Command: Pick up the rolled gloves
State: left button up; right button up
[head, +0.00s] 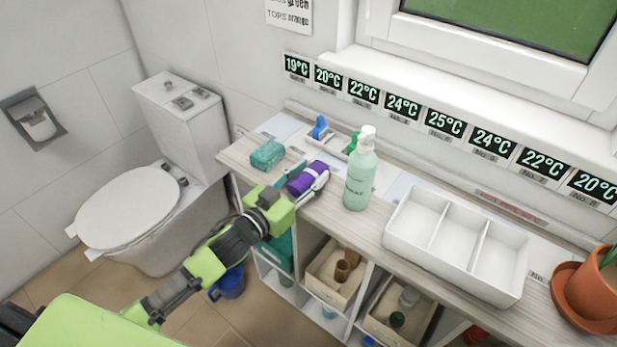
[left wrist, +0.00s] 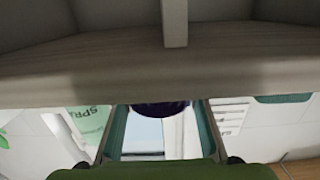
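The rolled gloves (head: 306,180) are a purple roll near the front edge of the counter in the head view. My left gripper (head: 306,182) reaches over that edge with one finger on each side of the roll. In the left wrist view, the roll (left wrist: 160,109) shows as a dark purple strip between the two teal fingers, and the counter edge hides the rest. The roll spans about the whole gap, but I cannot tell whether the fingers press on it. It appears to be at counter height. My right gripper is not in view.
A teal sponge-like block (head: 267,154) lies left of the roll, and a green spray bottle (head: 360,178) stands close on its right. A white tray with compartments (head: 429,252) is farther right. The counter's front edge (left wrist: 160,82) crosses near my left gripper, with open cubbies below.

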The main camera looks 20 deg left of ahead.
pick_arm(q)
jog(key=c, duration=0.5)
jog(key=shift+o, duration=0.2)
jog(key=shift+r, duration=0.1)
